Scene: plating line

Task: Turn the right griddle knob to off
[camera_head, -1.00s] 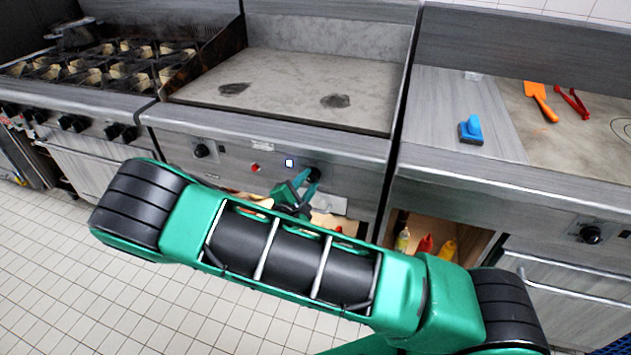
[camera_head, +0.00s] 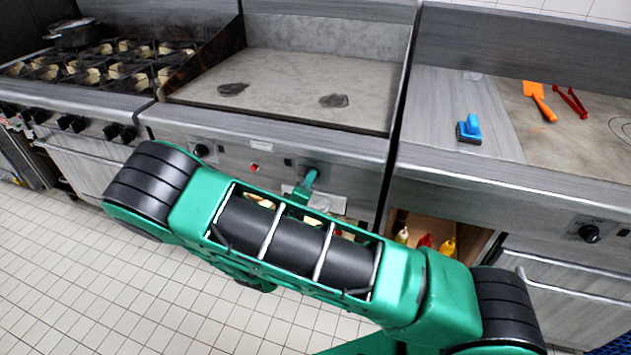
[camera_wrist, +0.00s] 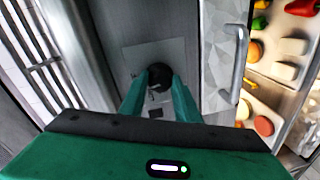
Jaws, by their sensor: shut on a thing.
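The right griddle knob (camera_wrist: 160,75) is a dark round knob on a pale plate on the griddle's front panel. My gripper (camera_wrist: 159,90) has its two green fingers on either side of the knob, shut on it. In the head view my gripper (camera_head: 311,176) is at the right part of the griddle front and covers the knob. The knob's pointer and markings are too small or hidden to read. The left griddle knob (camera_head: 201,150) is apart from my gripper, with a red light (camera_head: 254,168) between them.
The flat griddle (camera_head: 300,85) lies above the panel. A burner range (camera_head: 85,105) stands to the left. A counter to the right holds a blue-handled tool (camera_head: 470,128), an orange spatula (camera_head: 540,100) and red tongs (camera_head: 571,102). A handle (camera_wrist: 236,65) is close beside my gripper.

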